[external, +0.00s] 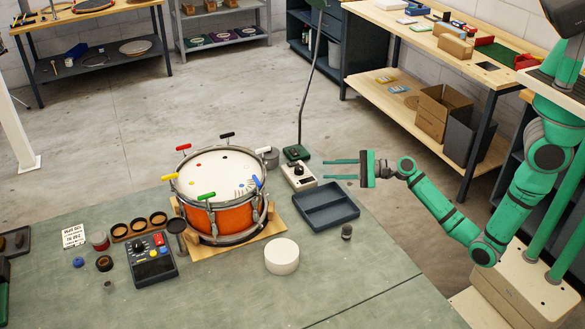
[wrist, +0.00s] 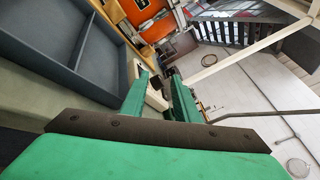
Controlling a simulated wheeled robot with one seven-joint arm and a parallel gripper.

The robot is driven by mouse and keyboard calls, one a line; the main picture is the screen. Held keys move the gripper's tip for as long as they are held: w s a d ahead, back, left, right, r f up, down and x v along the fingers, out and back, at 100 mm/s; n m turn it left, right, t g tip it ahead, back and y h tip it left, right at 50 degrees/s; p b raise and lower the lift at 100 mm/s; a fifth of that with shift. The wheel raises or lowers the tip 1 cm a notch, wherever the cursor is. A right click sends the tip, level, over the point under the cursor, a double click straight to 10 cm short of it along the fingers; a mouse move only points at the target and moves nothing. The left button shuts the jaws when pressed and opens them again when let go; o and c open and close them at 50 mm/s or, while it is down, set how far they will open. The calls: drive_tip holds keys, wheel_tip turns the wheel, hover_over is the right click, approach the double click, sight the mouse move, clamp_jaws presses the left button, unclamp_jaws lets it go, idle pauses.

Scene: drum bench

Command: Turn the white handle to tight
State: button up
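An orange drum (external: 215,218) with a pale head sits on a wooden stand. Colored handles stand around its rim: red (external: 183,148), black (external: 227,135), yellow (external: 169,177), green (external: 206,196) and blue (external: 256,182). A small pale bar at the right rim looks like the white handle (external: 262,150); its setting is too small to read. My gripper (external: 326,169) is open and empty, right of the drum and apart from it, fingers pointing left. In the wrist view the gap between its fingers (wrist: 157,88) shows, with part of the orange drum (wrist: 152,28) beyond.
A dark divided tray (external: 325,216) and a white box with a dial (external: 299,177) lie between drum and gripper. A lamp with a thin tall stem (external: 303,105) rises behind. A white round block (external: 281,257) and a black control box (external: 148,262) stand in front.

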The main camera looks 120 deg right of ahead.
drive_tip(key=w+r+t+y, duration=0.1)
drive_tip(key=w+r+y, duration=0.35)
drive_tip(key=w, duration=0.85)
drive_tip(key=m+t+y, duration=0.2)
drive_tip(key=m+y, duration=0.2)
approach(263, 153)
drive_tip(key=w+r, duration=0.2)
drive_tip(key=w, duration=1.1)
drive_tip(key=shift+w+d+f, duration=0.2)
drive_tip(key=shift+w+f, duration=0.05)
drive_tip(key=shift+w, duration=0.05)
clamp_jaws()
